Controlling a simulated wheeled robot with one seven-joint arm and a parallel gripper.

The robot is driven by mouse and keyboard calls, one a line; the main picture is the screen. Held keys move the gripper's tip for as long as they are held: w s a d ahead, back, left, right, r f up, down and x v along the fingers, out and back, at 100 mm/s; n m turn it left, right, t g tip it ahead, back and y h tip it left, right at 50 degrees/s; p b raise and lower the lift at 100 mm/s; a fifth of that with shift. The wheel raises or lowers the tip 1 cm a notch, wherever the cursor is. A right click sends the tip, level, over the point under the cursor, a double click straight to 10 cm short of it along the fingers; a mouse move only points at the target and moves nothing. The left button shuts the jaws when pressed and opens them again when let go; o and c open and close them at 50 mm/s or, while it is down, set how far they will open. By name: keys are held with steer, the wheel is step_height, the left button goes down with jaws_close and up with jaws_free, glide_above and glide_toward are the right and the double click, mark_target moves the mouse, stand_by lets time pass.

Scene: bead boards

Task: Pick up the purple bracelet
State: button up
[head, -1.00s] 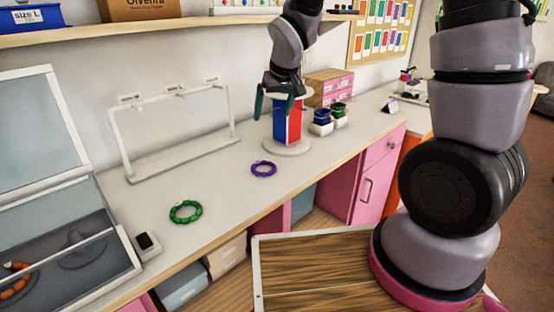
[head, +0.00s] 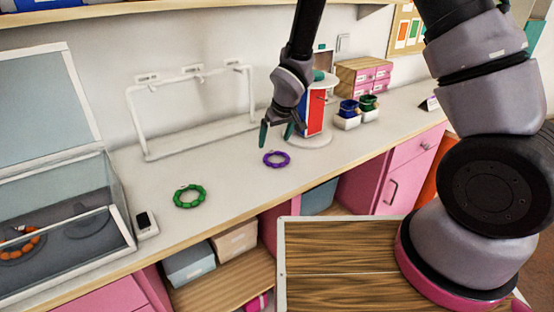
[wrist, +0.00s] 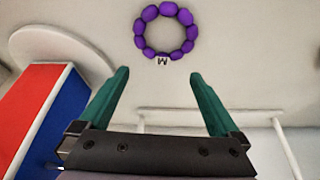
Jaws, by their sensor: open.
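The purple bracelet (head: 276,159) lies flat on the white counter, right of the green bracelet. In the wrist view it is a ring of purple beads (wrist: 166,31) with a small white tag marked M, beyond the fingertips. My gripper (head: 276,136) hangs above the counter, just behind and above the bracelet in the head view. Its two green fingers (wrist: 160,75) are spread apart with nothing between them. Nothing hides the bracelet.
A red and blue display stand (head: 316,112) is close to my gripper. A white rack (head: 150,120) stands behind. A green bracelet (head: 189,196), a small black-screened device (head: 146,222) and a glass case (head: 60,215) are left. Blue and green cups stand right.

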mark_target(272, 151)
steer(key=x, duration=0.4)
steer(key=shift+a+f, duration=0.15)
steer(key=shift+f, duration=0.25)
jaws_close()
